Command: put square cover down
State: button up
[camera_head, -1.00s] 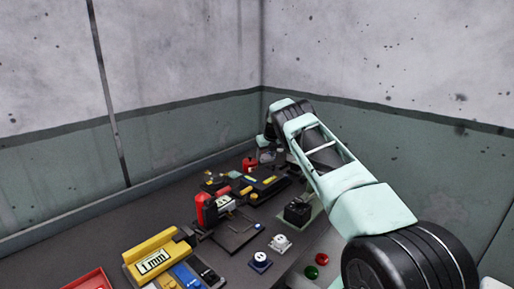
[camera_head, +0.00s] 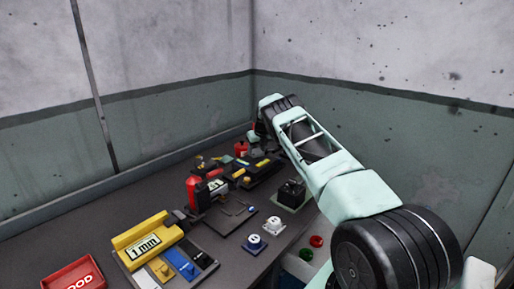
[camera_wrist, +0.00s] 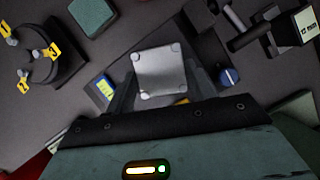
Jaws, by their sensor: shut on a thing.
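The square cover (camera_wrist: 161,72) is a silver-grey square plate with a small round stud at each corner. In the wrist view it sits between the two dark fingers of my gripper (camera_wrist: 160,88), which is shut on it. The surface below shows around the cover, but I cannot tell how high the cover is held. In the head view my arm reaches toward the far corner of the bench. The gripper end and the cover are not clearly visible there.
In the head view, a yellow 1 mm block (camera_head: 146,240), a red tray (camera_head: 73,280) and a red cylinder (camera_head: 194,190) stand on the bench. In the wrist view, a black round part with yellow number tags (camera_wrist: 38,62) lies left and a teal block (camera_wrist: 92,14) above.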

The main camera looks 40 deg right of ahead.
jog(key=shift+f+b, duration=0.4)
jog(key=shift+f, duration=0.2)
dwell(0.4)
jog(key=o, duration=1.2)
jog(key=shift+o, duration=0.2)
jog(key=b+v, duration=0.3)
jog(key=v, duration=1.4)
jog(key=shift+r+b, duration=0.25)
jog(key=shift+b, duration=0.05)
